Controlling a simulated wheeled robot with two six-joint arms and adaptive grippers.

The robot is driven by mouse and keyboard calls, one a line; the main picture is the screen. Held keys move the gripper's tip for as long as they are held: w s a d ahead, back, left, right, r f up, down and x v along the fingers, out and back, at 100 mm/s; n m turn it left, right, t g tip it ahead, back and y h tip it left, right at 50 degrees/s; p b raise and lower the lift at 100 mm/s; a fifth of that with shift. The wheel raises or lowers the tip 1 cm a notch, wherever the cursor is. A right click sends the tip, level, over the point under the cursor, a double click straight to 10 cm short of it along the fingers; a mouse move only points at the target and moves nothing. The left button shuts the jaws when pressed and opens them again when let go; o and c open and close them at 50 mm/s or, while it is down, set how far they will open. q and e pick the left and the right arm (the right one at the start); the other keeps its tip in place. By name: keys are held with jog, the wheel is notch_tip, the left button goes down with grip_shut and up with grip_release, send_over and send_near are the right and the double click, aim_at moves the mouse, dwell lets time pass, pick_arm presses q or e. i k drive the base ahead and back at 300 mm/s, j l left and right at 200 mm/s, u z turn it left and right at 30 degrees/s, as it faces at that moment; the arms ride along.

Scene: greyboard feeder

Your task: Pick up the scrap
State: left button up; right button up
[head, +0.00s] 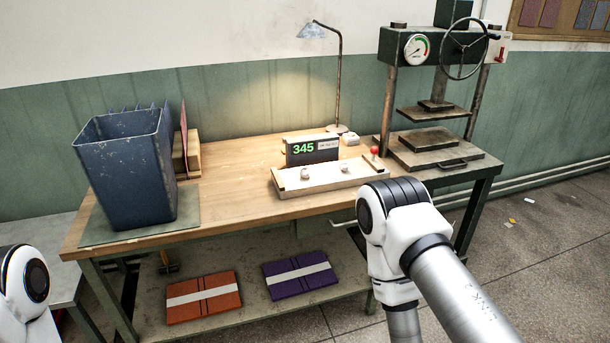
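Small scrap-like bits lie on the floor at the right of the head view. One is a pale, whitish piece (529,200) and another is a yellowish piece (512,220). They are too small to tell what they are made of. My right arm shows as a white and silver elbow in front of the bench, and its gripper is out of frame. Only a white joint of my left arm shows at the lower left edge, and its gripper is out of frame too.
A wooden workbench (240,165) carries a dark blue bin (130,180), a display reading 345 (304,150), a pale tray (330,177), a lamp (338,80) and a press (435,110). Orange (200,284) and purple (290,285) bundles lie on the lower shelf. Floor right of the bench is mostly clear.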

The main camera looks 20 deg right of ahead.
aim_at(304, 173)
jog(key=i+l, duration=0.15)
jog(key=l, duration=0.25)
jog(key=i+l, duration=0.1)
jog(key=l, duration=0.25)
jog(key=i+l, duration=0.15)
jog(key=l, duration=0.25)
jog(key=i+l, duration=0.15)
jog(key=l, duration=0.2)
jog(key=i+l, duration=0.1)
jog(key=l, duration=0.3)
